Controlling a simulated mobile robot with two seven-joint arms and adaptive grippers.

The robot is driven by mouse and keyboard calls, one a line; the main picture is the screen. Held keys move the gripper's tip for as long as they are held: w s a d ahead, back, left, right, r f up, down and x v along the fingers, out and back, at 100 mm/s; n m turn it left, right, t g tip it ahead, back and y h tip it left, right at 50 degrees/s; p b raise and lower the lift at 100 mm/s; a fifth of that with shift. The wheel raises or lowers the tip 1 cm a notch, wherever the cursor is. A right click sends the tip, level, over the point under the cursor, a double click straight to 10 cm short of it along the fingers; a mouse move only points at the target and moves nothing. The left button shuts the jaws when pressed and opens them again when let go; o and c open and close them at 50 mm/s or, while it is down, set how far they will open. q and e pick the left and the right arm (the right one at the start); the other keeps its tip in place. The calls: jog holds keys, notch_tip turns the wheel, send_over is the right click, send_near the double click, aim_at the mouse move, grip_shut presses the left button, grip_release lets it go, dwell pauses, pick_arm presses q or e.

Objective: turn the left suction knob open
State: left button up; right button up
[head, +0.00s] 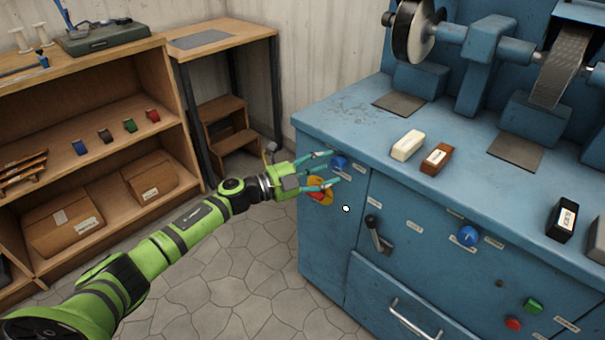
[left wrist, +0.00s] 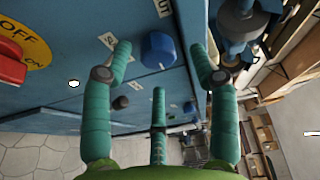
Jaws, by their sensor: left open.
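The left suction knob (head: 340,163) is a blue round knob on the upper left of the blue machine's front. In the left wrist view the blue knob (left wrist: 158,50) shows ahead, between the fingertips and apart from them as far as I can tell. My left gripper (head: 331,168) has green arm links and teal fingers. Its fingers (left wrist: 160,56) are spread and empty, pointing at the machine front close to the knob. The knob's pointer mark cannot be read. A second blue knob (head: 468,235) sits farther right on the front. My right gripper is not in view.
A red switch on a yellow disc (head: 327,184) lies just below my fingers; "OFF" reads on the disc (left wrist: 38,48). A black lever (head: 378,234) and drawer handle (head: 415,325) stick out. Wax-like blocks (head: 407,146) lie on top. Floor (head: 230,275) is clear.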

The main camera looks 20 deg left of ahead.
pick_arm(q)
jog(key=v, duration=1)
jog(key=shift+r, duration=0.1)
